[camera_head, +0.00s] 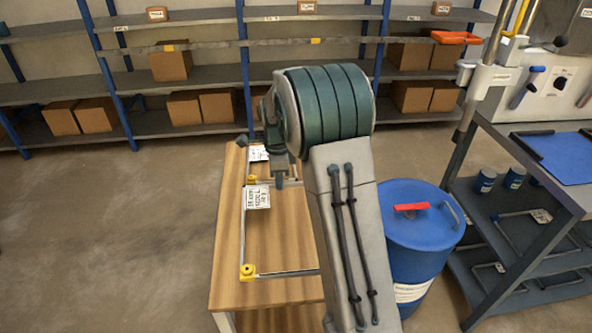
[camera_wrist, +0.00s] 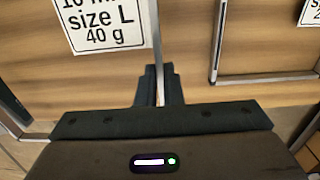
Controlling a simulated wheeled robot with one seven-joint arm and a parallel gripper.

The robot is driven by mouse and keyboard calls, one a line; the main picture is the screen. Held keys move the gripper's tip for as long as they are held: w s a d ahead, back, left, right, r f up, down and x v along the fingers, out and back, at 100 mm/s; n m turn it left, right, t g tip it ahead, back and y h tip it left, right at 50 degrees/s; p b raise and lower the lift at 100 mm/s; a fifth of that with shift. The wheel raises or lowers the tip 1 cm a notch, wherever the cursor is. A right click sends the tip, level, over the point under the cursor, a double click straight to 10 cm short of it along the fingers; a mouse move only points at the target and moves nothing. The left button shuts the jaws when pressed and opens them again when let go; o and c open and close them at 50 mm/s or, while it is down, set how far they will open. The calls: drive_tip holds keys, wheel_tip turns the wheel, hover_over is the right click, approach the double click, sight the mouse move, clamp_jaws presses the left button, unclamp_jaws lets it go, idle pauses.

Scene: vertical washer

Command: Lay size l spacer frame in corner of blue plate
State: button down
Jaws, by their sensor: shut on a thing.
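In the wrist view, my gripper (camera_wrist: 159,88) is shut on a thin metal bar (camera_wrist: 156,45) of the size L spacer frame. A white label (camera_wrist: 104,24) reading "size L 40 g" sits just left of that bar. The wood surface shows behind the fingers. In the head view, my arm hides much of the work area. The blue plate (camera_head: 563,158) lies on the grey bench at the right, apart from my gripper.
Another metal frame (camera_wrist: 214,50) lies right of the held bar in the wrist view. A blue barrel (camera_head: 418,225) with a red handle stands between table and bench. Dark bars (camera_head: 525,152) edge the plate. Frames and small blue cans (camera_head: 485,181) sit on the bench's lower shelves.

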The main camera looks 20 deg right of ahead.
sight(271, 205)
drive_tip(key=a+f, duration=0.2)
drive_tip(key=a, duration=0.1)
drive_tip(key=shift+s+f, duration=0.15)
drive_tip(key=shift+f, duration=0.05)
drive_tip(key=shift+d+f, duration=0.1)
drive_tip(key=shift+f, duration=1.35)
drive_tip(key=c, duration=1.6)
unclamp_jaws()
